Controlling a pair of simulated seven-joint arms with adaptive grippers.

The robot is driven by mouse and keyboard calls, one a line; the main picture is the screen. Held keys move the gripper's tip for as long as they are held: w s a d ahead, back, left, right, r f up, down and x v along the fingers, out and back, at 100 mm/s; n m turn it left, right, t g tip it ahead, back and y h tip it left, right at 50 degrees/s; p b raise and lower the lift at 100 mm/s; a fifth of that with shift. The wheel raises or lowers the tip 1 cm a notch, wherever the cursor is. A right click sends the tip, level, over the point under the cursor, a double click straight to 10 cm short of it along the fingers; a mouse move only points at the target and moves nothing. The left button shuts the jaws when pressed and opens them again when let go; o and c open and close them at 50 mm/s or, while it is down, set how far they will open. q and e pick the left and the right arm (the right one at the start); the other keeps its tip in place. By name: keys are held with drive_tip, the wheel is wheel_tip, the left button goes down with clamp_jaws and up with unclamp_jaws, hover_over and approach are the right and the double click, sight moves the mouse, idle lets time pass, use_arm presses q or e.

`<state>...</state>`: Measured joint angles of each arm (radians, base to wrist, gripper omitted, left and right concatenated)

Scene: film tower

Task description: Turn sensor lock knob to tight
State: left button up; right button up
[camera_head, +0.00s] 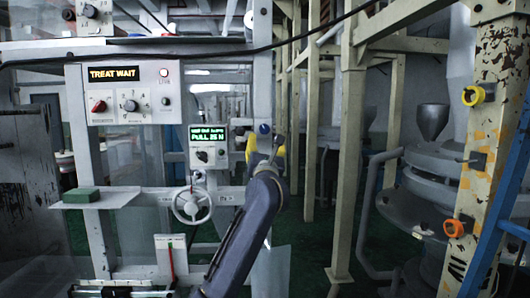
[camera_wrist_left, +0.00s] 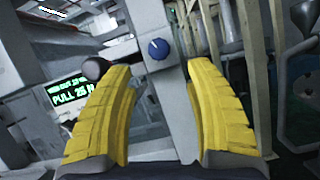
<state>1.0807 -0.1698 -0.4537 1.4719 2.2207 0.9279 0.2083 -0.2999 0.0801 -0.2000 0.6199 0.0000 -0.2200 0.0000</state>
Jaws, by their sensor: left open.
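A small blue knob (camera_head: 264,129) sits on the pale upright post (camera_head: 262,80), taken here as the sensor lock knob. In the left wrist view the blue knob (camera_wrist_left: 159,48) shows a short pale mark on its face. My left gripper (camera_head: 266,148) has yellow fingers and is just below the knob in the head view. In the left wrist view the left gripper (camera_wrist_left: 160,80) is open, with the fingers wide apart and nothing between them at the tips. The knob appears beyond the fingertips, between them, and apart from both. My right gripper is not in view.
A green display (camera_head: 208,134) reading "PULL 25 N" stands left of the post, above a handwheel (camera_head: 192,205). A dark round knob (camera_wrist_left: 95,68) is close to the left finger. A "TREAT WAIT" panel (camera_head: 130,92) is farther left. A black cable (camera_head: 330,28) crosses above.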

use_arm(q)
drive_tip(key=shift+v, duration=1.9)
